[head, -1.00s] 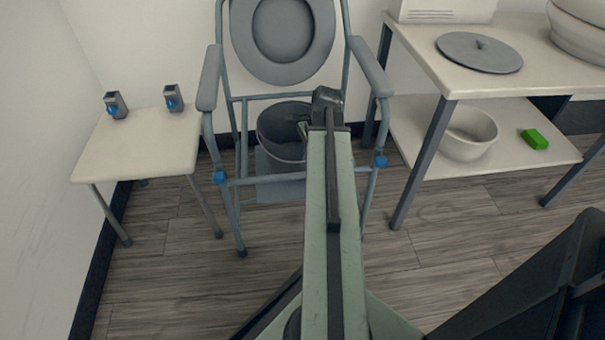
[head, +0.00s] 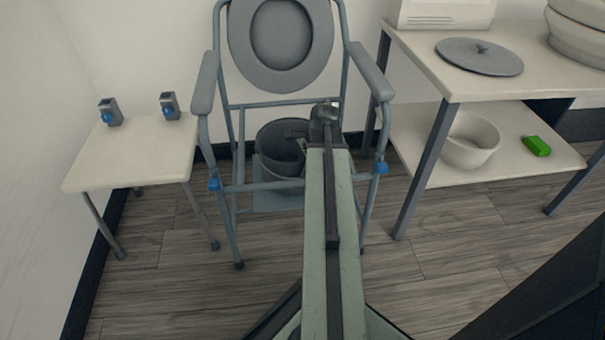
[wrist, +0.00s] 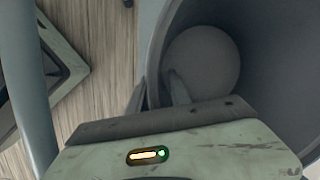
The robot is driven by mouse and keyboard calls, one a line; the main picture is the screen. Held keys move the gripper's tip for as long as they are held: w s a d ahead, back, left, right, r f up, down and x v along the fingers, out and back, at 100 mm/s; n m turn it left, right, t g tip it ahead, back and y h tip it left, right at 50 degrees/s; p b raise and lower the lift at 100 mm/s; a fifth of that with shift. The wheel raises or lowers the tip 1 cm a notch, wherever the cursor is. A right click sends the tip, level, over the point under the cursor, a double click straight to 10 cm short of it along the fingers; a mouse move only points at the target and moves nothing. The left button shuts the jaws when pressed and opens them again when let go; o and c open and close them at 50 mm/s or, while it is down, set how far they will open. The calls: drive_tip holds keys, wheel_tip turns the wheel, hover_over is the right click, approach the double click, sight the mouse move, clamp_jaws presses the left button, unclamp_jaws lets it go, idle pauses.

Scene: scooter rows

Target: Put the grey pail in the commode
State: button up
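The grey pail (head: 280,163) is inside the lower frame of the commode (head: 222,118), behind its front crossbar and over a low grey-blue base plate (head: 278,203). Whether the pail touches the plate is hard to tell. The commode's oval seat (head: 247,62) stands raised above. My gripper (head: 302,138) is at the pail's right rim. In the wrist view the pail's wall (wrist: 158,60) passes between my fingers (wrist: 157,95), one inside and one outside; they look closed on it. The pail's round bottom shows empty. My arm hides part of the pail's right side.
A small white table (head: 130,158) with two blue-knobbed devices stands left. A white shelf table (head: 425,72) stands right, holding a grey lid (head: 480,58), with a white bowl (head: 470,142) and green block (head: 537,146) below. Floor in front of the commode is clear.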

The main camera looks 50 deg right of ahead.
drive_tip(key=p+v, duration=1.1)
drive_tip(key=v, duration=0.1)
drive_tip(key=shift+p, duration=0.4)
drive_tip(key=shift+r, duration=0.1)
